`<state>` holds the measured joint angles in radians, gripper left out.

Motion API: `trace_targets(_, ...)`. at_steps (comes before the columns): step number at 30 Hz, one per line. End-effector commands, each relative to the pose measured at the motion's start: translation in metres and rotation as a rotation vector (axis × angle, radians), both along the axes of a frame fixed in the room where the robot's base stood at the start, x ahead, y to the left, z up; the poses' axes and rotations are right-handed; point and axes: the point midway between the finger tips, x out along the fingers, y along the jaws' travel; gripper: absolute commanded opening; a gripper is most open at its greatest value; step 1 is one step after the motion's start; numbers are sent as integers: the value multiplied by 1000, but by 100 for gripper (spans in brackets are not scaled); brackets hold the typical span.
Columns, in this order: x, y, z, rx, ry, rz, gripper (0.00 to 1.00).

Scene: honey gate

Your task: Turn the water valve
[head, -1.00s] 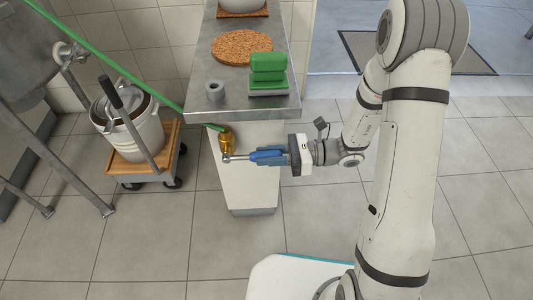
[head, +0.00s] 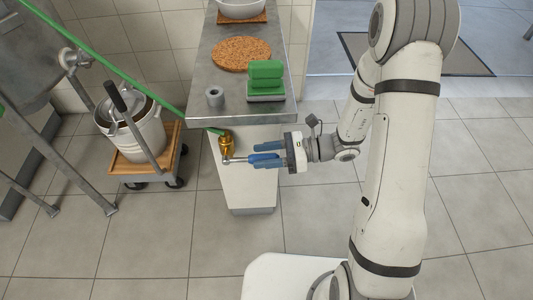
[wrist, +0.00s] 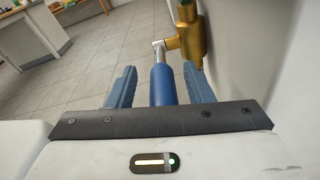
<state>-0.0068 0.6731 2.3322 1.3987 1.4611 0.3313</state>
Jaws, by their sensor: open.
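The water valve is a brass body (head: 227,143) on the side of the counter, at the end of a green hose. It also shows at the top of the wrist view (wrist: 188,42). Its lever has a metal shank and a blue grip (wrist: 162,85), and points right in the head view, toward my gripper. My gripper (head: 257,160) is open, its two blue fingers on either side of the blue grip. In the wrist view, gaps show between the grip and both fingers. The inner end of the grip is hidden by my gripper's body.
The steel counter (head: 215,112) above the valve holds a green sponge stack (head: 266,75), a grey ring (head: 214,96) and a cork mat (head: 241,54). A wooden trolley (head: 128,164) with a white bucket (head: 143,132) stands left. The tiled floor in front is clear.

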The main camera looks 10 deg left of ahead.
Motion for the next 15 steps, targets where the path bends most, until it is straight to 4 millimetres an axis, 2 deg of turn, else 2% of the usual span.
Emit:
trace_targets(7, 2, -9, 2, -1, 1, -3, 47)
trace_targets(15, 9, -52, 9, 0, 0, -5, 47)
